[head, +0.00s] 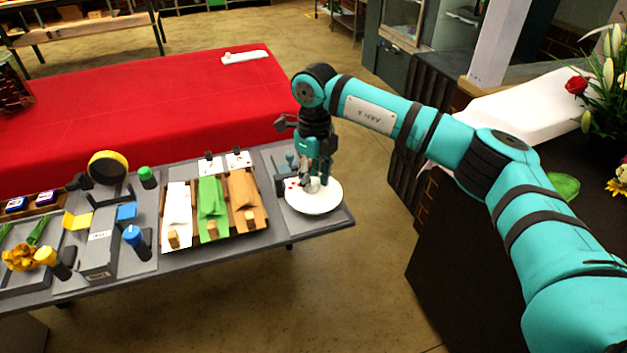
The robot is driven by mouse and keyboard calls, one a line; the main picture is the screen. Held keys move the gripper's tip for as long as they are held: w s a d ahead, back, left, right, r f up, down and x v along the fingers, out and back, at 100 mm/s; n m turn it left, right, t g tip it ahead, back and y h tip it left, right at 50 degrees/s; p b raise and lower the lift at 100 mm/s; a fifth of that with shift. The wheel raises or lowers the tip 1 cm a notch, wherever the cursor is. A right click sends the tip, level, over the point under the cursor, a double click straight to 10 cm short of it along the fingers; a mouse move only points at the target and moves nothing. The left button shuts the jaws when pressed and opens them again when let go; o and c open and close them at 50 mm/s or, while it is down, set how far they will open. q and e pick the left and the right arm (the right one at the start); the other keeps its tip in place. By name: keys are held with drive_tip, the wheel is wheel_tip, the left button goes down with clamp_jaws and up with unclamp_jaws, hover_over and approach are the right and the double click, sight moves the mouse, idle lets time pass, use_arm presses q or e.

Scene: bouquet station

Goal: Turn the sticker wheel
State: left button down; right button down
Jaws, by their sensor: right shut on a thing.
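The sticker wheel is a white round disc (318,203) at the right end of the grey station table. Small red marks show on its left part. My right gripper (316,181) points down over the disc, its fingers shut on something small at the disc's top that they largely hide. The teal right arm reaches in from the right edge. My left gripper is not in view.
A tray with white, green (213,209) and brown wrap sheets lies left of the wheel. Further left are a yellow tape roll (108,166), a blue-capped holder (133,236) and yellow flowers (20,257). A red-covered table (150,105) stands behind. Flowers (607,95) stand at right.

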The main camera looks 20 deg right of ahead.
sight(315, 179)
drive_tip(key=shift+r+n, duration=0.1)
drive_tip(key=shift+n, duration=0.6)
drive_tip(key=c, duration=1.3)
unclamp_jaws()
wheel_tip(315, 179, up, 12)
drive_tip(key=shift+w+d, duration=0.1)
drive_tip(key=shift+d, duration=0.05)
